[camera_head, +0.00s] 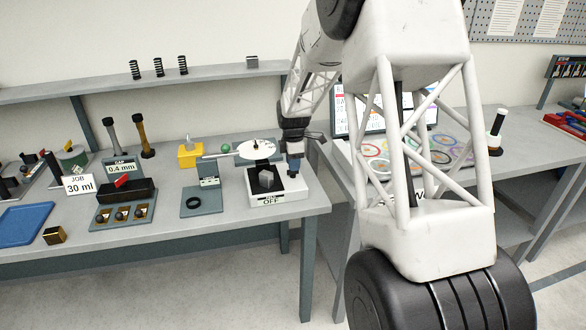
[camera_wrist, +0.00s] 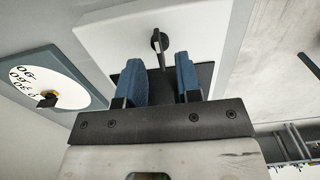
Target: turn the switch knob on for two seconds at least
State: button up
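The switch box is a white box (camera_head: 292,196) near the right front corner of the left bench, with a label reading OFF (camera_head: 270,200) on its front. In the wrist view its white top (camera_wrist: 100,38) fills the upper middle. The switch knob (camera_wrist: 159,41) is small and dark, with a thin bar pointing toward my fingers. My gripper (camera_wrist: 160,74) is open, its two blue fingers apart on either side of the bar's line and not touching it. In the head view my gripper (camera_head: 294,166) points down over the back right of the box; the knob cannot be made out there.
A grey-green stand (camera_head: 202,199) is to the left. The bench edge is close on the right.

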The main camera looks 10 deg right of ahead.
aim_at(293, 173)
jog(key=shift+f, duration=1.25)
grip_shut()
